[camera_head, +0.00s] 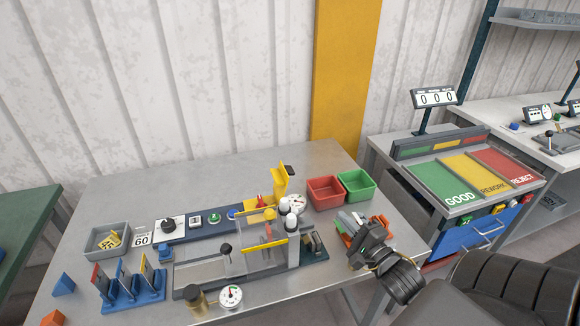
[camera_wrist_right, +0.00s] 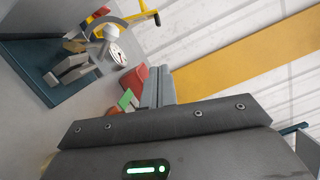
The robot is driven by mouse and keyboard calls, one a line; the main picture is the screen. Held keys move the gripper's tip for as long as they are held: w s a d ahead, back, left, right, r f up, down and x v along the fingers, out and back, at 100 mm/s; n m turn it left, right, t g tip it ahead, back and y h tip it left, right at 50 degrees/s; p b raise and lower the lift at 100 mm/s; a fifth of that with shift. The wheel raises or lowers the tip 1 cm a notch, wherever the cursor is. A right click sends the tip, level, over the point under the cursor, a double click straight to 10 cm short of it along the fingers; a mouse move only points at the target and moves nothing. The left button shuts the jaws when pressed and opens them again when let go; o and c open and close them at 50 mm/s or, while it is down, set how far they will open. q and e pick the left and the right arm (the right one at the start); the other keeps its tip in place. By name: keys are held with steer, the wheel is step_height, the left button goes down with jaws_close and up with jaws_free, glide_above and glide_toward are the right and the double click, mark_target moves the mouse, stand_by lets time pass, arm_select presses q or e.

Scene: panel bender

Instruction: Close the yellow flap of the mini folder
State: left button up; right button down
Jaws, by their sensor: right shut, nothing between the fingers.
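The mini folder (camera_head: 257,214) sits at the back of the metal table, with a yellow base and a small red part. Its yellow flap (camera_head: 280,180) stands upright, raised off the base. The flap also shows at the top of the right wrist view (camera_wrist_right: 137,20). My right gripper (camera_head: 350,222) is shut and empty above the table's right side, to the right of the folder and apart from it. Its fingers (camera_wrist_right: 158,86) are together in the wrist view. My left gripper is not in view.
A red bin (camera_head: 325,190) and a green bin (camera_head: 357,185) stand behind my right gripper. White-topped posts and a dial gauge (camera_head: 297,204) stand close in front of the folder. The bender bed (camera_head: 205,272) and a control strip (camera_head: 190,222) lie left. The table's back-left area is clear.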

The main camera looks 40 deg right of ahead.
steer(key=w, duration=0.1)
steer(key=p, duration=0.4)
glide_toward(292, 168)
steer(key=w+d, duration=0.2)
steer(key=w, duration=0.3)
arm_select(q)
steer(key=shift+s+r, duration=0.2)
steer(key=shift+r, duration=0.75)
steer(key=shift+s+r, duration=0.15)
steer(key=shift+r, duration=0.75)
arm_select(e)
steer(key=shift+w+d+f, duration=0.1)
steer(key=shift+w+f, duration=0.05)
steer(key=shift+w, duration=0.35)
steer(key=shift+w+d+f, duration=0.1)
steer(key=shift+w+f, duration=0.1)
steer(key=shift+w, duration=0.25)
arm_select(q)
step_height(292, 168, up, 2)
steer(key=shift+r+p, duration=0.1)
steer(key=shift+p, duration=0.8)
arm_select(e)
steer(key=shift+w+a+r, duration=0.15)
steer(key=shift+a+r, duration=0.3)
steer(key=shift+a, duration=0.1)
